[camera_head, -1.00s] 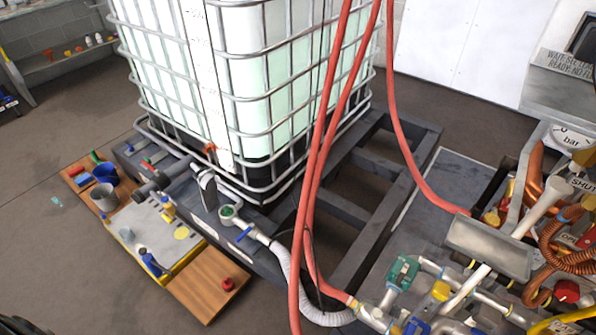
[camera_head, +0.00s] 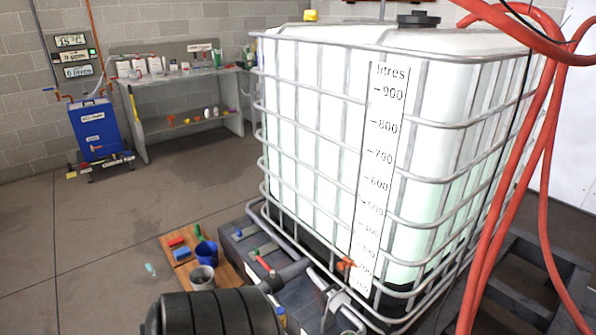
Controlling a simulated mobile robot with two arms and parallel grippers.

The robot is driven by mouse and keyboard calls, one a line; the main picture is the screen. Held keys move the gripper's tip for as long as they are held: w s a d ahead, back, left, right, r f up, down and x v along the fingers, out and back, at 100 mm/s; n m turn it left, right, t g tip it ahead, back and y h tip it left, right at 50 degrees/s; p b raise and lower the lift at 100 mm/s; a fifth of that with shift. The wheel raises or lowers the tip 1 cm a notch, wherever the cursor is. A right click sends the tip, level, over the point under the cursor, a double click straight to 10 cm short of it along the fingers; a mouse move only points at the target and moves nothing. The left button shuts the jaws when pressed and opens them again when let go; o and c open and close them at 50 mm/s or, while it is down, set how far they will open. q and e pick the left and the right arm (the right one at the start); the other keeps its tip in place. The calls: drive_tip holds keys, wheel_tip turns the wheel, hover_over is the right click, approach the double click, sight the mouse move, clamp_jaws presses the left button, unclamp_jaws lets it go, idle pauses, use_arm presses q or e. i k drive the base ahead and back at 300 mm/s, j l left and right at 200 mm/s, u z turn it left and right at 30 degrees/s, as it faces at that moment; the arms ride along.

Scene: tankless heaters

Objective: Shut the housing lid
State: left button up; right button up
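No housing or housing lid that I can make out is in view now. Neither of my grippers is in view. A large white tank (camera_head: 310,110) in a metal cage, with a litres scale (camera_head: 383,170), fills the middle and right. A dark ribbed shape at the bottom edge hides part of the floor and the tank's base.
A blue unit (camera_head: 97,128) with display panels stands at the back left. A shelf bench (camera_head: 185,82) holds small items. Buckets (camera_head: 202,277) stand on a wooden board. Red hoses (camera_head: 515,170) hang at the right.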

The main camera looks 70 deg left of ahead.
sight(334, 304)
drive_tip(key=k+j, duration=0.1)
drive_tip(key=j, duration=0.3)
drive_tip(key=k+j, duration=0.15)
drive_tip(key=j, duration=0.25)
drive_tip(key=k+j, duration=0.1)
drive_tip(key=j, duration=0.25)
drive_tip(key=k+j, duration=0.1)
drive_tip(key=j, duration=0.3)
drive_tip(key=k+j, duration=0.15)
drive_tip(key=j, duration=0.25)
drive_tip(key=k+j, duration=0.1)
drive_tip(key=j, duration=0.3)
drive_tip(key=k+j, duration=0.1)
drive_tip(key=j, duration=0.3)
drive_tip(key=k+j, duration=0.15)
drive_tip(key=j, duration=0.25)
drive_tip(key=i+z, duration=0.15)
drive_tip(key=i+l+z, duration=0.2)
